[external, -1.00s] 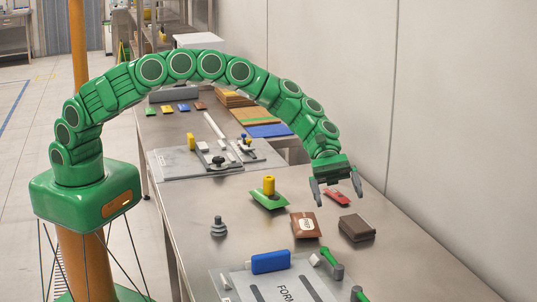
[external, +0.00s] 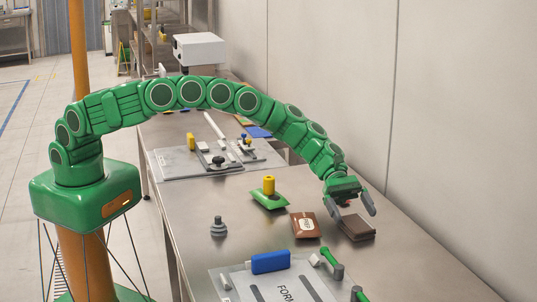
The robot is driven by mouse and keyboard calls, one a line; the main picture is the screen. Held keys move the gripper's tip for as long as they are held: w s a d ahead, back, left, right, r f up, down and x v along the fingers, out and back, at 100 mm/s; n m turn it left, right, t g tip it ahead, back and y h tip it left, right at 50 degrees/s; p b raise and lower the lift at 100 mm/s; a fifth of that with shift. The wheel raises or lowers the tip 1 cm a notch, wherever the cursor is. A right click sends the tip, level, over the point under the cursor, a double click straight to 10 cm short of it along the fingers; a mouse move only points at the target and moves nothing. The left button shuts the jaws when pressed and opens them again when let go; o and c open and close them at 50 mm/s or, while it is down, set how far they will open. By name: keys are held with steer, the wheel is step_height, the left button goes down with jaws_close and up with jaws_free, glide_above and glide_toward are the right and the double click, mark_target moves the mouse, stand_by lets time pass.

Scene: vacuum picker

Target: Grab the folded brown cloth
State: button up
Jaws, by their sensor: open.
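The folded brown cloth (external: 357,229) appears to be the dark brown flat item on the right of the steel table, near the wall side. My gripper (external: 354,212) is open just above and behind it, with one finger at its left and one at its right. I cannot tell whether the fingers touch it. Left of it lies a lighter brown packet (external: 305,225) with a pale label. The small red item seen earlier is mostly hidden behind my gripper.
A green packet with a yellow cylinder (external: 269,187) sits left of my gripper. A grey knobbed piece (external: 218,227) stands farther left. In front lies a form board with a blue block (external: 270,262) and green-handled tools (external: 332,262). The wall is close on the right.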

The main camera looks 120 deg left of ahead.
mark_target(359, 223)
steer(key=x, duration=0.2)
steer(key=shift+d+f, duration=0.2)
steer(key=shift+d, duration=0.05)
steer(key=shift+x, duration=1.15)
steer(key=c, duration=1)
steer(key=shift+r, duration=0.15)
